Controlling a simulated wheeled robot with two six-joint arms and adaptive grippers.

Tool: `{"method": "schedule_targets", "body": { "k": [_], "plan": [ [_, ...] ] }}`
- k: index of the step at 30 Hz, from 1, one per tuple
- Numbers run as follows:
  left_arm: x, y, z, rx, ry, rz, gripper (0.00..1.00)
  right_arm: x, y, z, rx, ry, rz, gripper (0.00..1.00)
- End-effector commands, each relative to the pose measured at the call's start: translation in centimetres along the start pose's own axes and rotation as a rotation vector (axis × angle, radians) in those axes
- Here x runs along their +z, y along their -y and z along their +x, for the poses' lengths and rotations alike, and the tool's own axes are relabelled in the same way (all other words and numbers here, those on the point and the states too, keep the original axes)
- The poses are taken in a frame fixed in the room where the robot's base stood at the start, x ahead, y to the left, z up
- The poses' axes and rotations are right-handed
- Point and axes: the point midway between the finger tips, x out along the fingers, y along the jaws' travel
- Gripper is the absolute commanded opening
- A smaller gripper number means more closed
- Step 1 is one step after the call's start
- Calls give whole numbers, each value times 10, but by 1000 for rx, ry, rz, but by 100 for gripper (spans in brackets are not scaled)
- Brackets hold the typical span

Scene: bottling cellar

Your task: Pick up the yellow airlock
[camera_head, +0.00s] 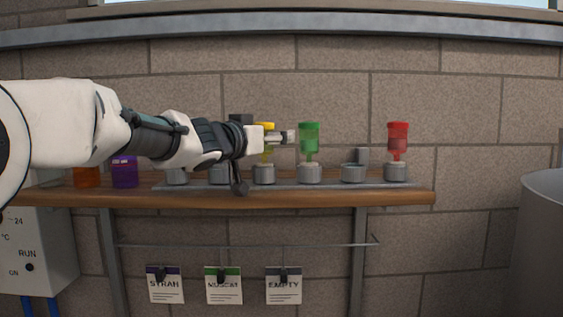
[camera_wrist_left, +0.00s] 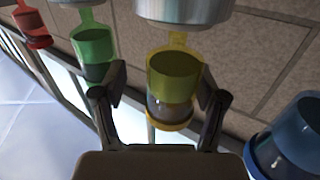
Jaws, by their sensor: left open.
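The yellow airlock (camera_head: 264,156) stands in a grey socket on the wooden shelf, partly hidden behind my left gripper (camera_head: 277,138) in the head view. In the left wrist view the yellow airlock (camera_wrist_left: 174,80) appears upside down, its clear yellow body between the two fingers. My left gripper (camera_wrist_left: 160,96) is open, one finger on each side of it. I see no clear contact between fingers and airlock. My right gripper is in neither view.
A green airlock (camera_head: 309,138) stands close to the right, with a red one (camera_head: 397,138) farther right. An empty socket (camera_head: 353,173) lies between them. Orange (camera_head: 87,176) and purple (camera_head: 124,172) containers are at left. A blue item (camera_wrist_left: 290,140) is near in the wrist view. A brick wall rises behind.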

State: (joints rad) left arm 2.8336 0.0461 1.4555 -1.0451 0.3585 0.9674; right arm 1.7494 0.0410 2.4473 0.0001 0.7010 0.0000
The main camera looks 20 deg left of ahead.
Motion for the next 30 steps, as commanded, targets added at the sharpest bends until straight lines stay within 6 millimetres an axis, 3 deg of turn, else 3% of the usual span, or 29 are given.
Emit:
{"method": "schedule_targets", "body": {
  "k": [4,9,10,30],
  "plan": [
    [6,0,2,1,8,-5,72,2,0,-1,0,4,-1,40],
    [5,0,2,1,8,-5,12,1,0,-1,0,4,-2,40],
    [5,0,2,0,8,-4,7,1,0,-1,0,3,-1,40],
    [0,-3,0,-4,10,-5,6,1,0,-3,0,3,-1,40]
  ]
}}
